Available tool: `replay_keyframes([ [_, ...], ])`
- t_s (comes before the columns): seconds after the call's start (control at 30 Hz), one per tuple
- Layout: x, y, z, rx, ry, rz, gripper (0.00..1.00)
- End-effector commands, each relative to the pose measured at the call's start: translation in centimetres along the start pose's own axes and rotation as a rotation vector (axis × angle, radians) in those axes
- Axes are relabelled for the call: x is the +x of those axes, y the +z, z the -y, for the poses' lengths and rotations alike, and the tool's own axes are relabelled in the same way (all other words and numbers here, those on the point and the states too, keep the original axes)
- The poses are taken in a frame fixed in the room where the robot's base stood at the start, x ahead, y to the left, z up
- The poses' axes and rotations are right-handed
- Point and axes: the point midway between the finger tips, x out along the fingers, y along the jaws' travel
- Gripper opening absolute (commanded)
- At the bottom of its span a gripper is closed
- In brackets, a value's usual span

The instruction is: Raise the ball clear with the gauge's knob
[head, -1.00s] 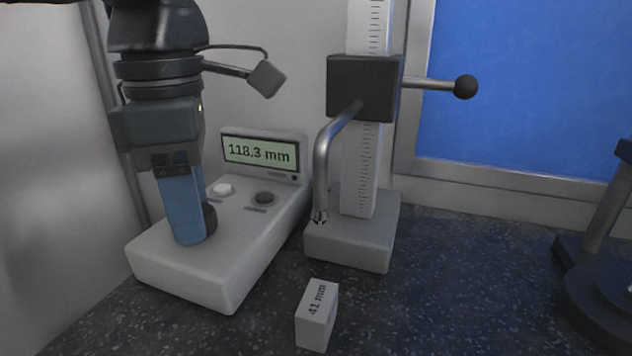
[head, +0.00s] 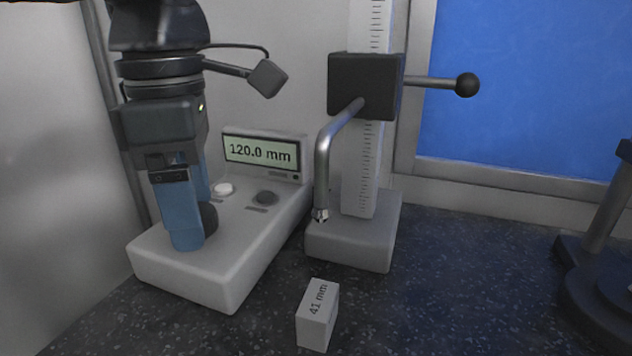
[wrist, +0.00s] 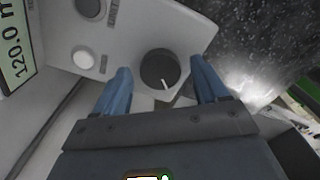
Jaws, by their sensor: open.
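The gauge's dark knob (head: 209,218) is on the pale control box; in the wrist view the knob (wrist: 158,68), with a white pointer line, lies between my fingertips. My gripper (head: 198,226) has blue fingers, spread with a gap on both sides of the knob in the wrist view (wrist: 161,70). The display (head: 260,151) reads 120.0 mm. The ball is at the tip (head: 320,215) of the bent metal probe arm (head: 323,160), low by the stand's base (head: 350,247). It is too small to tell whether it touches the base.
A white block marked 41 mm (head: 316,318) stands on the dark speckled bench in front of the stand. A black carriage (head: 362,86) with a ball-ended lever rides the scaled column. Another dark stand (head: 598,245) is at the right. Bench between is clear.

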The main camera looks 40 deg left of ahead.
Motion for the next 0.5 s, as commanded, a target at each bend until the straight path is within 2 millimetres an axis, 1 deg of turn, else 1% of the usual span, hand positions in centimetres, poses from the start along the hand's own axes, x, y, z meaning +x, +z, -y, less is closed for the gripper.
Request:
replay_keyframes([
  [0.17,-0.1,0.0,0.0,0.0,-0.001,0.0,0.73],
  [0.27,-0.7,0.0,0.0,0.0,0.001,-0.001,0.73],
  [0.37,-2.1,0.0,0.0,-0.001,0.002,-0.001,0.73],
  [0.5,-4.5,0.0,-0.1,-0.002,0.002,-0.001,0.73],
])
